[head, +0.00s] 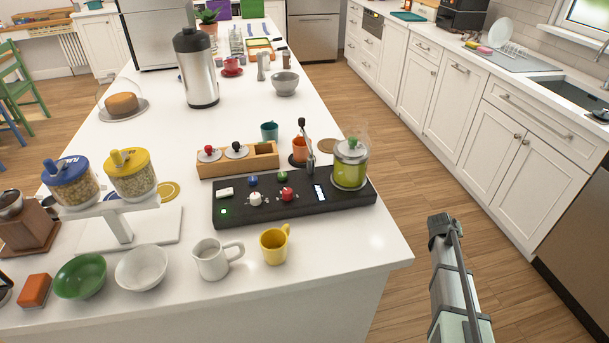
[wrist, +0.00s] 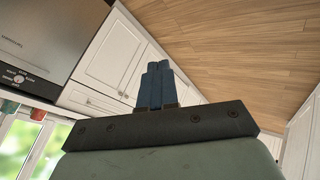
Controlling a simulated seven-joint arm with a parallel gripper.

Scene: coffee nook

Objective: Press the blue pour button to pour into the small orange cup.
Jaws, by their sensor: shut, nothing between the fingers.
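The blue button (head: 253,181) sits on the top of a black control panel (head: 330,208) on the white counter in the head view. The small orange cup (head: 300,152) stands on a dark round coaster behind the panel. A thin upright lever with a black knob (head: 302,122) partly hides the cup. A glass vessel (head: 350,172) with green liquid and a lid stands at the panel's right end, with steam above it. My gripper (wrist: 156,85) is shut and empty in the wrist view, with its blue fingers together. My arm is over the floor, right of the counter, apart from the panel.
The panel also bears a green button (head: 282,177), a red knob (head: 287,193) and a white knob (head: 256,199). A wooden box (head: 240,165) and teal cup (head: 269,131) stand behind.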

